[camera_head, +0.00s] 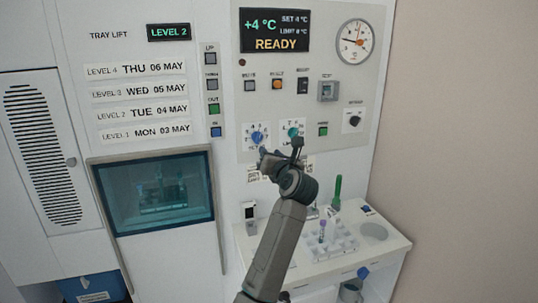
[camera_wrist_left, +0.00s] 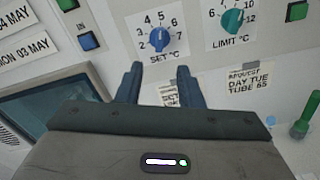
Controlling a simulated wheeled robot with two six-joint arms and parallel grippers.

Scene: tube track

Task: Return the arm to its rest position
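My left gripper (camera_head: 280,149) is in front of the panel, just below the two dials in the head view. It also shows in the left wrist view (camera_wrist_left: 160,80), its two dark fingers apart with nothing between them. The blue SET dial (camera_wrist_left: 160,39) is beyond the fingertips, and its pointer is near 4 to 5. The teal LIMIT dial (camera_wrist_left: 232,21) is to its right. In the head view the blue dial (camera_head: 257,137) and teal dial (camera_head: 292,132) are just above the gripper. My right gripper does not show.
A shelf (camera_head: 375,233) at the lower right holds a tube rack (camera_head: 340,243) and an upright green tube (camera_head: 337,192). The tray lift window (camera_head: 155,190) is at left. A display (camera_head: 275,30) reads +4 °C, READY. A blue bin (camera_head: 92,288) stands lower left.

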